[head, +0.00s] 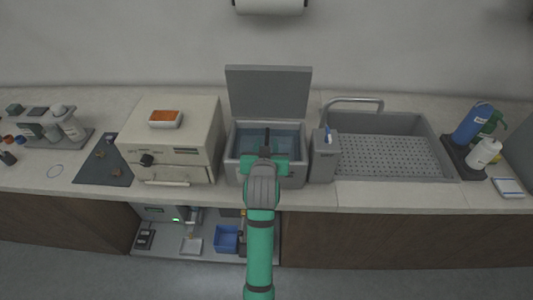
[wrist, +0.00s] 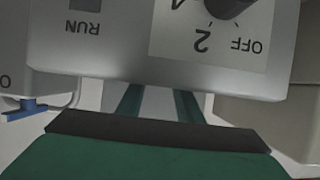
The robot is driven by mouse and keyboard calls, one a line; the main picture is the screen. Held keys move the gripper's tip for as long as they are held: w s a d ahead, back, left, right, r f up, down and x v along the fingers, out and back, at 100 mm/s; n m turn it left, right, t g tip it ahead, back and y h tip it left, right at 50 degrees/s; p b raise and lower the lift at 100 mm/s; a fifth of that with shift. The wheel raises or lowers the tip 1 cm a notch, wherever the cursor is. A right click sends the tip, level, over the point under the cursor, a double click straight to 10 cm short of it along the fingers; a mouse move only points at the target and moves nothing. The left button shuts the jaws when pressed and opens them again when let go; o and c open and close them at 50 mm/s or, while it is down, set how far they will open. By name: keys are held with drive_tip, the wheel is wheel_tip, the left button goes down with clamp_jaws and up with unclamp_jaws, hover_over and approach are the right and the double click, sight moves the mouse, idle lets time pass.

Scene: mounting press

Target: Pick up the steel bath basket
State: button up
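The steel bath basket cannot be made out clearly. A dark upright bar (head: 267,138) rises over the bath just beyond my gripper, and I cannot tell whether it is part of the basket. The bath (head: 240,172) is a grey box with its lid up and bluish water inside. My gripper (head: 264,160) is over the front part of the bath. In the wrist view, two green fingers (wrist: 160,103) stand apart with a gap between them.
The raised lid (head: 268,92) stands behind the bath. A cream machine (head: 190,145) is at left with an orange-filled tray on top. A grey unit (head: 325,160) is close at right, then a perforated sink (head: 395,155). Bottles (head: 472,123) stand at far right.

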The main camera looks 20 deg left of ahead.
sight(267, 140)
drive_tip(key=shift+x, duration=1.6)
clamp_jaws()
drive_tip(key=shift+r, duration=0.15)
